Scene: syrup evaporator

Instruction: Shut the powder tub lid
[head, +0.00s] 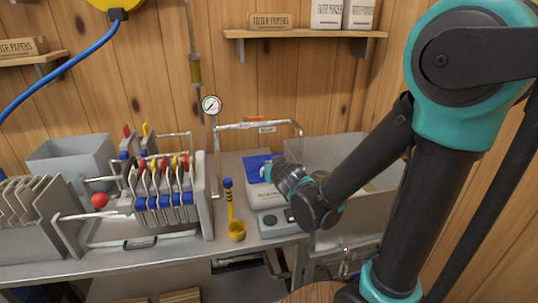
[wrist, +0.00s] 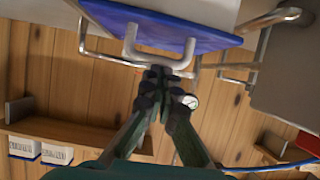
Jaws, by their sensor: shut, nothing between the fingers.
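The powder tub (head: 264,198) is white with a printed label and stands on the bench, left of my arm's end. Its blue lid (head: 254,164) shows above it and looks tilted; my gripper covers part of it, and I cannot tell how far open it is. In the wrist view the blue lid (wrist: 205,32) spans the top, with a pale U-shaped handle (wrist: 131,42) on it. My gripper (wrist: 163,74) is shut and empty, its fingertips close by the handle; I cannot tell whether they touch it.
A yellow scoop (head: 236,231) with a blue-ended handle stands left of the tub. The filter press (head: 165,190) is further left. A pressure gauge (head: 211,104) and pipe (head: 255,125) rise behind. A grey sink (head: 350,235) is on the right.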

